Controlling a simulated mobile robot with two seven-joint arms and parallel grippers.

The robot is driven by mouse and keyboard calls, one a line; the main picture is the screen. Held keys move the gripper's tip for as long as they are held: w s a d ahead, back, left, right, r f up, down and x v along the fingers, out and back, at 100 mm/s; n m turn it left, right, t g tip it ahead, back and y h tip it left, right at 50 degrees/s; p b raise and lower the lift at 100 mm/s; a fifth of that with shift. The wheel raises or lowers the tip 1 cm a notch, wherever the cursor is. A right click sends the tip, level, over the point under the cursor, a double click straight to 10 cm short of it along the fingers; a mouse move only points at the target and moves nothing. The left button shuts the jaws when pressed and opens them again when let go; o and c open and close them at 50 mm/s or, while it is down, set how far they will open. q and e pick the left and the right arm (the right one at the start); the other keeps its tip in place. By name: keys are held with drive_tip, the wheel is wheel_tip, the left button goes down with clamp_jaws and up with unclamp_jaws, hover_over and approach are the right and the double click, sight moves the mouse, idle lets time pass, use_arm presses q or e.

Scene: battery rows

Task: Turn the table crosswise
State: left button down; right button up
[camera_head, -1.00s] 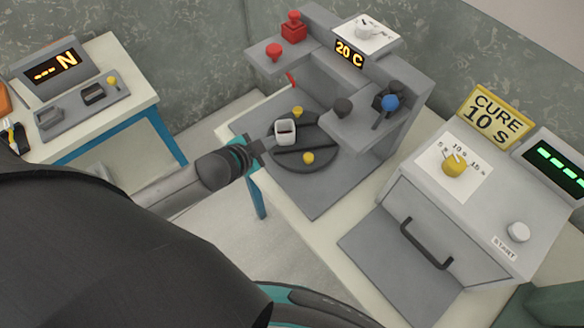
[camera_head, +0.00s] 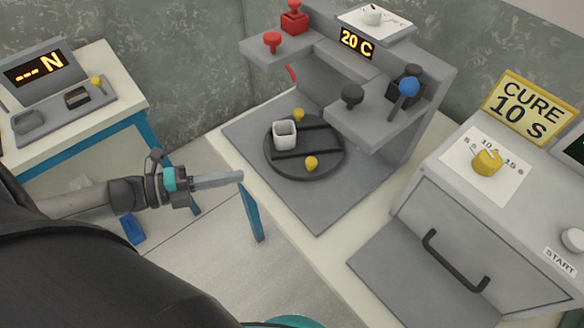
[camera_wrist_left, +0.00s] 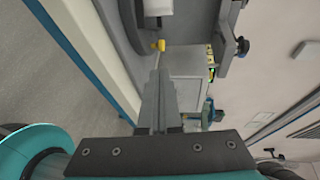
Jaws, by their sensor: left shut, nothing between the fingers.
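The round dark turntable (camera_head: 272,158) lies on the grey base plate of the machine in the head view. A dark bar runs across it, slanting slightly up to the right. Two yellow knobs sit at its rim, one at the back (camera_head: 298,114) and one at the front (camera_head: 311,163). A white square cup (camera_head: 284,134) stands on its left part. My left gripper (camera_head: 240,177) is shut and empty, left of the base plate and apart from the turntable. In the left wrist view its shut fingers (camera_wrist_left: 160,75) point toward a yellow knob (camera_wrist_left: 158,46). My right gripper is not in view.
The machine's overhanging arm (camera_head: 385,110) with black and blue knobs is right of the turntable. A red knob (camera_head: 272,40) overhangs behind. A grey box with a handle (camera_head: 455,262) stands at the right. A side table (camera_head: 120,75) is at the left, with open floor between.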

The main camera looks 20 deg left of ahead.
sight(306, 165)
use_arm(q)
drive_tip(key=b+x, duration=0.2)
drive_tip(key=x, duration=1.1)
drive_tip(key=shift+w+d+f, duration=0.1)
drive_tip(key=shift+w+d, duration=0.1)
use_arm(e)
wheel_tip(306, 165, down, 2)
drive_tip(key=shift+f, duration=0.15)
use_arm(q)
drive_tip(key=shift+d, duration=0.1)
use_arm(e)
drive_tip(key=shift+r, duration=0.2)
